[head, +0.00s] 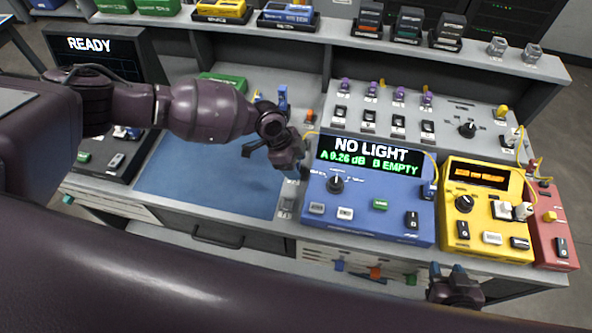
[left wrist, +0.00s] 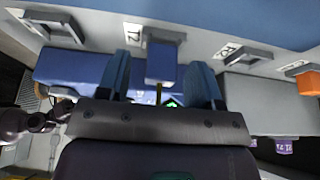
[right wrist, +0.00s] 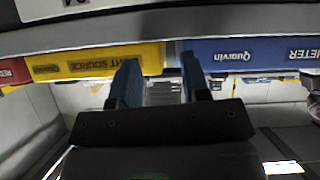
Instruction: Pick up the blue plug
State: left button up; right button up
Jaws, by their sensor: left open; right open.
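My left gripper (left wrist: 161,80) is open, with a visible gap on each side of the plug. In the head view my left gripper (head: 297,172) points down at the strip between the blue mat and the blue meter; the plug cannot be made out clearly there. My right gripper (head: 447,270) is open and empty below the bench front; its fingers also show in the right wrist view (right wrist: 159,78).
The blue meter (head: 370,200) stands close right of my left gripper, with the yellow light source (head: 480,215) and a red unit (head: 553,230) beyond. An orange plug (head: 308,115) sits farther back along the strip. The blue mat (head: 215,180) is largely clear.

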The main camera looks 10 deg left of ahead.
pick_arm(q)
jog(key=shift+d+f, duration=0.1)
jog(key=shift+f, duration=0.15)
jog(key=c, duration=1)
pick_arm(e)
jog(key=shift+s+f, duration=0.2)
jog(key=shift+f, duration=0.05)
jog(key=shift+r, duration=0.15)
pick_arm(q)
notch_tip(320, 180, up, 20)
